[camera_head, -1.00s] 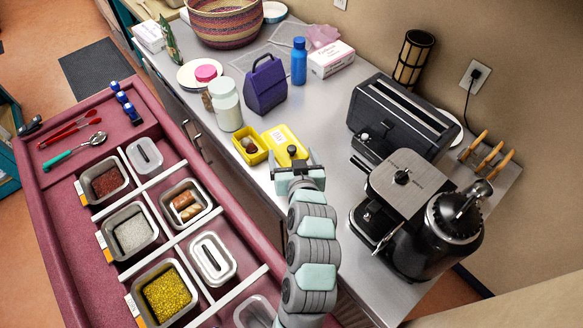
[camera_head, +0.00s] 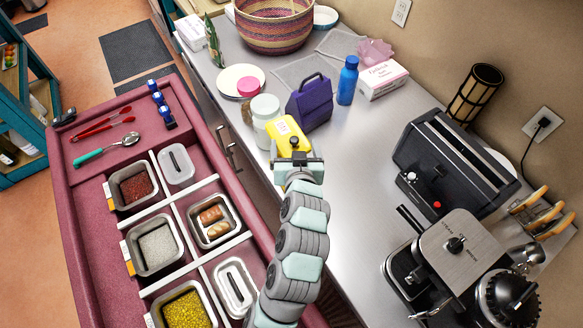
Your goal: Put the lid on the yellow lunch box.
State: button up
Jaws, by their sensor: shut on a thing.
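The yellow lid (camera_head: 284,131) has a white label and a black knob. My gripper (camera_head: 296,155) is shut on the lid by this knob, at the near side of the lid. The lid is over the spot on the counter where the yellow lunch box stood, just right of the white jar. The lunch box itself is hidden under the lid and behind my gripper. I cannot tell whether the lid rests on the box or is held above it.
The white jar (camera_head: 264,121) and the purple lunch bag (camera_head: 311,104) stand close behind the lid. A blue bottle (camera_head: 347,82) is farther back. The toaster (camera_head: 455,165) and coffee machine (camera_head: 455,250) are at right. Bare counter (camera_head: 365,150) lies between.

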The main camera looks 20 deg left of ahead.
notch_tip(320, 180, down, 13)
jog(key=shift+f+p, duration=0.1)
jog(key=shift+p, duration=0.35)
jog(key=shift+f+b, duration=0.45)
jog(key=shift+b, duration=0.15)
jog(key=shift+f, duration=0.1)
jog(key=o, duration=1.5)
